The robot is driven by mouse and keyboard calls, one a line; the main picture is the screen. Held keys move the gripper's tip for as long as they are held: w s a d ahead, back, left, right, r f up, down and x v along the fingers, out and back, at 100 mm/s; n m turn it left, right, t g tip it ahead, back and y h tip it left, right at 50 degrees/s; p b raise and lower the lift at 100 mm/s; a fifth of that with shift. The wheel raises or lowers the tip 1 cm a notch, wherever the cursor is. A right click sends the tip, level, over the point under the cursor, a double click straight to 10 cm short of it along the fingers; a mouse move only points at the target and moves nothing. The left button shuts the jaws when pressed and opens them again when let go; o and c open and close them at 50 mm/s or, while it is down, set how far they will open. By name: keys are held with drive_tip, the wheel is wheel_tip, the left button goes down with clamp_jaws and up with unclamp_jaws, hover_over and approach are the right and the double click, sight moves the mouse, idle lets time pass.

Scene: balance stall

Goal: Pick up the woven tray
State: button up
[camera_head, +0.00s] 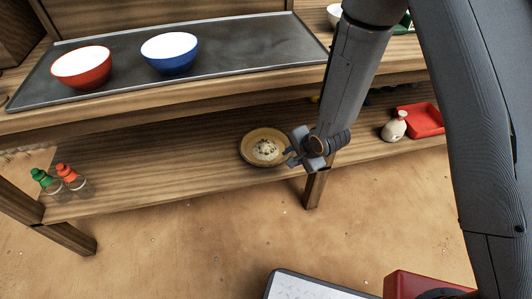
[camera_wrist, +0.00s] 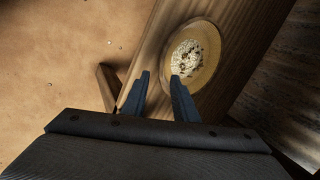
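The woven tray (camera_head: 246,151) is a round, shallow, tan tray on the lower wooden shelf, with a pale, dark-speckled heap in its middle. In the wrist view the tray (camera_wrist: 211,66) lies beyond the fingertips, up and to the right. My gripper (camera_head: 291,157) is at the tray's right edge in the head view. In the wrist view my gripper (camera_wrist: 160,76) is open, with bare wood showing between its fingers. The right fingertip overlaps the tray's near rim in the picture; I cannot tell whether it touches.
The upper counter holds a metal griddle plate (camera_head: 235,58) with a red bowl (camera_head: 82,70) and a blue bowl (camera_head: 170,57). Bottles (camera_head: 70,178) stand at the shelf's left. A pale jug (camera_head: 394,127) and a red tray (camera_head: 425,125) are at right. A table leg (camera_head: 314,190) stands below my gripper.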

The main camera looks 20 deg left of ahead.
drive_tip(key=x, duration=0.3)
drive_tip(key=shift+s+a, duration=0.15)
drive_tip(key=shift+s, duration=0.05)
drive_tip(key=shift+a+b+x, duration=0.2)
drive_tip(key=shift+b+x, duration=0.25)
drive_tip(key=shift+x, duration=0.9)
drive_tip(key=shift+a+b+x, duration=0.25)
drive_tip(key=shift+b+x, duration=0.15)
drive_tip(key=shift+x, duration=0.95)
drive_tip(key=shift+r, duration=0.2)
clamp_jaws()
